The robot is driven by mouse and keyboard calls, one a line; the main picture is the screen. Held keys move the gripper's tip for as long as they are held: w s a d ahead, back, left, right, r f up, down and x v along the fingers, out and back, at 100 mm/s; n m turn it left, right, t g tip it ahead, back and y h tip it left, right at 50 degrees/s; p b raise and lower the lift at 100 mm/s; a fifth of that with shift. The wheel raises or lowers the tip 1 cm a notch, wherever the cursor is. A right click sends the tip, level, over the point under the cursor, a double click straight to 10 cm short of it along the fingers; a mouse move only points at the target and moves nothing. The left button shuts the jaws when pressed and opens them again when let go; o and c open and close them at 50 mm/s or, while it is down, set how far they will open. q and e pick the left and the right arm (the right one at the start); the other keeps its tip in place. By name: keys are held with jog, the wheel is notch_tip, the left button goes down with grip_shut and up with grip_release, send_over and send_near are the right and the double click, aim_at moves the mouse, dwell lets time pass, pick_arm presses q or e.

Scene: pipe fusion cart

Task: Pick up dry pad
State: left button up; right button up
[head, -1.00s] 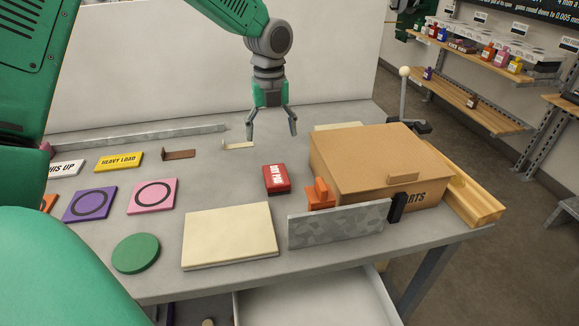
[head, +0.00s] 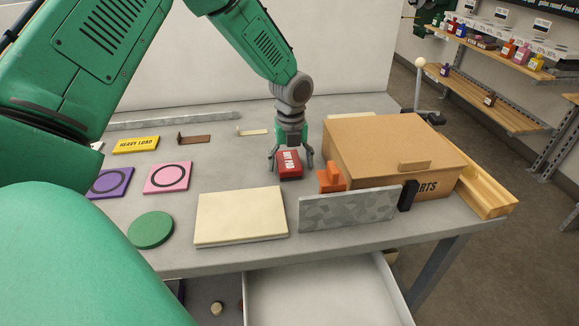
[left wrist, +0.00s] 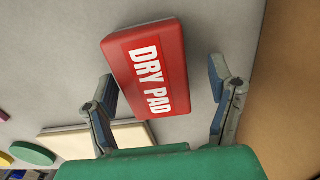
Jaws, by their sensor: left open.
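The dry pad (head: 290,166) is a small red block with white lettering, lying on the grey table. In the left wrist view the dry pad (left wrist: 148,70) lies between the spread fingers, its label facing the camera. My left gripper (head: 291,163) is open around the pad, one finger at each side, coming down from above. In the left wrist view the left gripper (left wrist: 163,92) has its left finger close to the pad's edge and a gap on the right. My right gripper is not in view.
A cardboard box (head: 385,142) stands right of the pad, with an orange block (head: 330,180) and a grey speckled plate (head: 345,209) near it. A cream slab (head: 240,214) lies in front. Purple (head: 110,183) and pink (head: 167,178) tiles lie left.

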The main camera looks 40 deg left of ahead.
aim_at(288, 159)
pick_arm(q)
jog(key=shift+d, duration=0.2)
jog(key=shift+s+a, duration=0.1)
jog(key=shift+a+f, duration=0.2)
jog(key=shift+a, duration=0.3)
jog(key=c, duration=1.2)
jog(key=shift+a, duration=0.2)
jog(key=shift+c, duration=0.8)
jog(key=shift+d+r, duration=0.1)
jog(key=shift+d, duration=0.2)
notch_tip(288, 159, up, 10)
jog(key=shift+a+f+p, duration=0.1)
jog(key=shift+f+p, duration=0.05)
jog(key=shift+p, duration=0.3)
